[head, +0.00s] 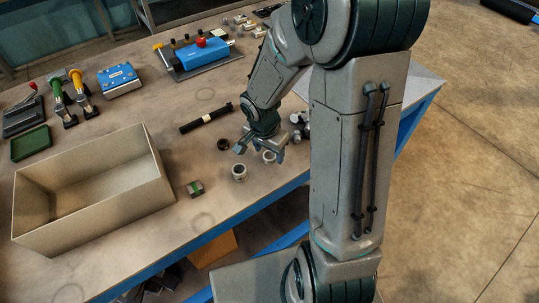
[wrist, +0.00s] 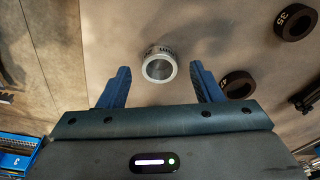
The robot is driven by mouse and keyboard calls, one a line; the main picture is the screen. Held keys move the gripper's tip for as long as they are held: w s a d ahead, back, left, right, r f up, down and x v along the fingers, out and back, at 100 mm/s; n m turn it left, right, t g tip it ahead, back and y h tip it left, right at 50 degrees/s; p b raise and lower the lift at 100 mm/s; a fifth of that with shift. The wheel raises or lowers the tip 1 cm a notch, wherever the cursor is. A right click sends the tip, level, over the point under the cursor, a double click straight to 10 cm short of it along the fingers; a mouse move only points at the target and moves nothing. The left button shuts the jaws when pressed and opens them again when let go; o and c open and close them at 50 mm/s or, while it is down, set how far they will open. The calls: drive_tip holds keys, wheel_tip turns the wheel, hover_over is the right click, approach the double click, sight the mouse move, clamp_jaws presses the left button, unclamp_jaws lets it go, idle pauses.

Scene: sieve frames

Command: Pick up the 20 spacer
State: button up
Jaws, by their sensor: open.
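A silver metal ring (wrist: 160,66) lies between and beyond my fingertips in the wrist view. It has dark markings on its outer side that I cannot read, so I cannot confirm it is the 20 spacer. My gripper (wrist: 160,88) is open and empty, with a blue finger on either side of the ring and apart from it. In the head view my gripper (head: 262,147) is low over the table near its front edge.
A black ring marked 35 (wrist: 294,22) and another black ring (wrist: 238,84) lie right of the fingers.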

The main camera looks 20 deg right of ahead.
drive_tip(key=shift+f, duration=0.6)
drive_tip(key=c, duration=1.1)
drive_tip(key=shift+r, duration=0.1)
